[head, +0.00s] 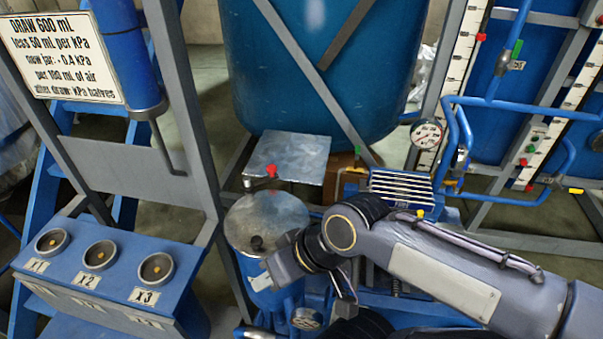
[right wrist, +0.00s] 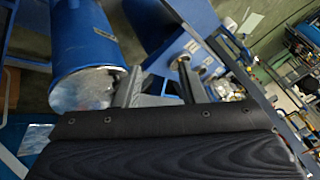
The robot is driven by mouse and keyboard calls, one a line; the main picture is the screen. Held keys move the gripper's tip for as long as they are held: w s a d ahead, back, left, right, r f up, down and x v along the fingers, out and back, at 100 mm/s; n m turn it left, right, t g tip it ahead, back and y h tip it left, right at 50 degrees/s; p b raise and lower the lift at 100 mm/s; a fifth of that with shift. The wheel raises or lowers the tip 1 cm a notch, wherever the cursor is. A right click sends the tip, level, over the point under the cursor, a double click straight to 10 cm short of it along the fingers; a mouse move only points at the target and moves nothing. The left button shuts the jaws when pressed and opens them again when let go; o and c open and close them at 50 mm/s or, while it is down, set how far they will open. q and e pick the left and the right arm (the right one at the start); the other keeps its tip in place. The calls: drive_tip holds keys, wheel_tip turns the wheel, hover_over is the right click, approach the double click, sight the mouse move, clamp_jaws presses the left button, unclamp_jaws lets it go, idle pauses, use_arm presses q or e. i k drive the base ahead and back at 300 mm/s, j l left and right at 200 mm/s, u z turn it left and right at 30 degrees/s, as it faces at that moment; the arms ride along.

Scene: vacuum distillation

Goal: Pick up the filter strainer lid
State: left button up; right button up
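The filter strainer lid (head: 270,212) is a round, dull grey metal disc lying on top of the blue strainer body (head: 243,268), with a dark knob (head: 257,243) near its front edge. My right gripper (head: 302,294) is open and empty in front and to the right of the lid, apart from it. A grey round face, which looks like the lid (right wrist: 84,90), is left of the fingers on a blue cylinder (right wrist: 72,35). My left gripper is not in view.
A blue box with round sockets (head: 100,255) stands left of the strainer. A flat metal plate (head: 290,155) with a red valve handle (head: 271,171) is just behind the lid. Grey frame posts (head: 185,100), a large blue tank (head: 300,70) and a finned block (head: 402,192) crowd around.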

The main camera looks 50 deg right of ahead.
sight(251, 225)
drive_tip(key=z, duration=1.3)
drive_tip(key=l+u, duration=0.15)
drive_tip(key=u, duration=0.3)
drive_tip(key=k+l+u, duration=0.1)
drive_tip(key=u, duration=0.4)
drive_tip(key=k+l+u, duration=0.1)
drive_tip(key=u, duration=0.8)
drive_tip(key=k+l, duration=0.05)
drive_tip(key=k, duration=0.05)
